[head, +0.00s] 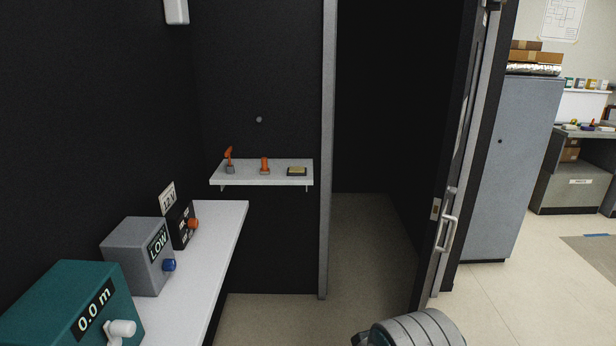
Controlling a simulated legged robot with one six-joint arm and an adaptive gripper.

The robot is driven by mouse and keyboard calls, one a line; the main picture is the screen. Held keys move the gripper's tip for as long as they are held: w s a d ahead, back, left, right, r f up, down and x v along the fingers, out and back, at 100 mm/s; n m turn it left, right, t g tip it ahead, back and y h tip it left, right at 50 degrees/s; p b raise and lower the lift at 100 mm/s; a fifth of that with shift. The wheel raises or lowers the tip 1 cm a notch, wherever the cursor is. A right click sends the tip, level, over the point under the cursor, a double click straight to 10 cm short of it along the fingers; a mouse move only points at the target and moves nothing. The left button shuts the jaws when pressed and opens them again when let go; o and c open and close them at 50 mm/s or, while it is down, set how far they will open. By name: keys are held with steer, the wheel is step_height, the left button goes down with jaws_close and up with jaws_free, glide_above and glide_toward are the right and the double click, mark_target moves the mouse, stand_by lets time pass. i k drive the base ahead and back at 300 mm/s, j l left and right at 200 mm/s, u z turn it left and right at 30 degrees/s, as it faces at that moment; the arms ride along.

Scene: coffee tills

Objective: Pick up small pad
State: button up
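A small flat pad (297,171), dark with a yellowish top, lies near the right end of a white wall shelf (249,178) in the head view. To its left on the shelf stand an orange-topped item (264,165) and an orange-handled item (229,158) with a grey base. The pad is apart from both. My gripper's fingers are not in view. A ribbed grey rounded part at the bottom edge looks like part of my arm, well below and to the right of the shelf.
A white counter (225,226) on the left holds a teal box (62,305) reading 0.0 m, a grey box (133,256) marked LOW and a black box (183,226). An open door (459,150) stands right of the shelf. Floor (270,318) before the shelf is clear.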

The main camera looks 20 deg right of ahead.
mark_target(264, 171)
steer(key=i, duration=1)
steer(key=i+l, duration=0.1)
steer(key=i, duration=0.95)
steer(key=i+l+u, duration=0.1)
steer(key=i, duration=0.9)
